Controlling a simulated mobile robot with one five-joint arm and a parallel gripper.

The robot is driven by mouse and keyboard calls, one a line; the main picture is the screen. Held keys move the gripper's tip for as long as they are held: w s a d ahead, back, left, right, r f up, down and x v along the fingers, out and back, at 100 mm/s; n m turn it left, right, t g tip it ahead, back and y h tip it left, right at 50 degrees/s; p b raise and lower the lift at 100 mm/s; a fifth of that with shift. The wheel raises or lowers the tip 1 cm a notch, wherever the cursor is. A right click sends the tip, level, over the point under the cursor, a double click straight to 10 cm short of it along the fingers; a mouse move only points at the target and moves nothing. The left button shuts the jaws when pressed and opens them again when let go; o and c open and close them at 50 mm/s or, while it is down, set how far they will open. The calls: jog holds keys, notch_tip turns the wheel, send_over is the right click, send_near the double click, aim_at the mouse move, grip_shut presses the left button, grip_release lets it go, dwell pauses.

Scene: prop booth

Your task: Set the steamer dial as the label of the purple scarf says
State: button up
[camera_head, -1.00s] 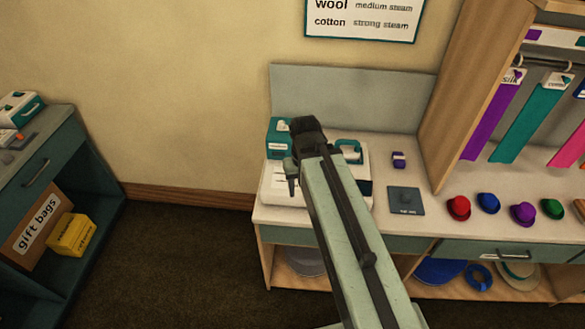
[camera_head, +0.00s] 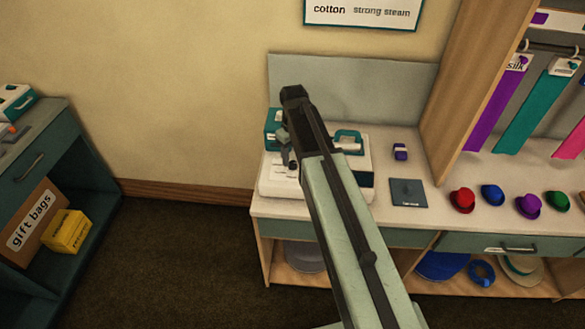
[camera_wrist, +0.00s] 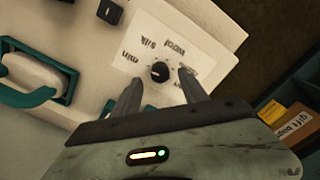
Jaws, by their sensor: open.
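The steamer (camera_head: 267,188) is a white box with teal parts on the counter, partly hidden by my arm. Its black round dial (camera_wrist: 160,72) shows in the wrist view, with printed words around it, two looking like silk and wool; the pointer's setting is too small to tell. My gripper (camera_wrist: 159,86) is open, its fingers on either side of the dial; contact cannot be told. In the head view my gripper (camera_head: 289,160) is above the steamer. The purple scarf (camera_head: 492,108) hangs at the right, and its white label (camera_head: 517,64) reads silk.
A wall sign (camera_head: 362,11) reads cotton, strong steam; its upper part is cut off. Teal (camera_head: 532,112) and pink scarves hang beside the purple one. Several small hats and a dark plate (camera_head: 408,193) lie right of the steamer.

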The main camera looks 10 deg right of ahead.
aim_at(293, 163)
notch_tip(293, 163, down, 3)
jog(key=shift+f+b, duration=0.15)
jog(key=shift+b, duration=0.75)
grip_shut()
jog(key=shift+m, duration=0.3)
jog(key=m, duration=0.9)
